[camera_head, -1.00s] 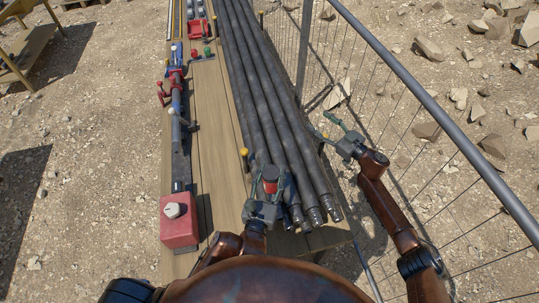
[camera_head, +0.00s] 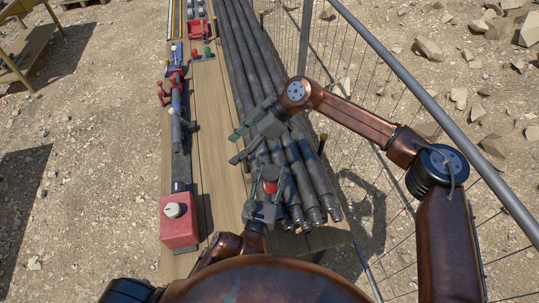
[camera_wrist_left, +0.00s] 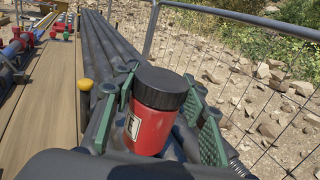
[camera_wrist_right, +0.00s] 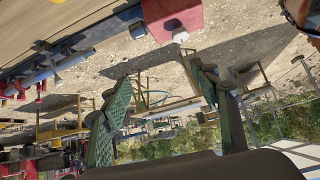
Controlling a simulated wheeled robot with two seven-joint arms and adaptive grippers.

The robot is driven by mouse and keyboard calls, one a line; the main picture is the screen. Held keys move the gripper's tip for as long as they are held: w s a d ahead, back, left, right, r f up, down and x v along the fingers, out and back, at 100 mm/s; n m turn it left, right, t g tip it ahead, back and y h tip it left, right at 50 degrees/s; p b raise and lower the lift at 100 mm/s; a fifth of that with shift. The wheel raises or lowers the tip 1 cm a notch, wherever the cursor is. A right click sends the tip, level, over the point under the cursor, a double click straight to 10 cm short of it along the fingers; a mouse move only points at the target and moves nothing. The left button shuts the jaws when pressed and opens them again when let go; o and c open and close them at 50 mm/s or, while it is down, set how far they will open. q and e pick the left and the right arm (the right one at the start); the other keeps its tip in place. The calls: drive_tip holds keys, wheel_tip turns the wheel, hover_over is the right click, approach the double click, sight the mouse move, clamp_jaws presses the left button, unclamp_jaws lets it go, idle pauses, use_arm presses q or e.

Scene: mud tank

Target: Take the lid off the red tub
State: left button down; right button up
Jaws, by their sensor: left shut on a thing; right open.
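The red tub (camera_wrist_left: 150,128) stands upright between the green fingers of my left gripper (camera_wrist_left: 160,105), which is shut on its red body. Its black ribbed lid (camera_wrist_left: 161,88) sits on top, above the fingers. In the head view the tub (camera_head: 270,187) and my left gripper (camera_head: 269,186) are near the front end of the pipes. My right gripper (camera_head: 236,147) is open and empty, reaching over the pipes from the right, just beyond the tub. In the right wrist view my right gripper (camera_wrist_right: 160,105) has nothing between its spread fingers.
Long dark pipes (camera_head: 245,50) lie along the wooden bench (camera_head: 209,110). A red box with a white knob (camera_head: 179,225) and a blue-and-red tool (camera_head: 176,95) are on its left. A mesh fence with a grey rail (camera_head: 420,95) runs along the right.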

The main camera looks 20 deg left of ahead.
drive_tip(key=s+d+t+h, duration=0.1)
drive_tip(key=s+d+h, duration=0.1)
drive_tip(key=d+h, duration=0.15)
drive_tip(key=m+t+h, duration=0.3)
drive_tip(key=h, duration=0.2)
hover_over(270, 173)
drive_tip(key=shift+f+y, duration=0.1)
drive_tip(key=shift+y, duration=0.15)
drive_tip(key=shift+d+f, duration=0.1)
drive_tip(key=shift+f, duration=0.1)
wheel_tip(270, 173, down, 8)
drive_tip(key=shift+r, duration=0.25)
drive_tip(key=c, duration=1.1)
drive_tip(key=o, duration=1.2)
drive_tip(key=shift+r, duration=0.1)
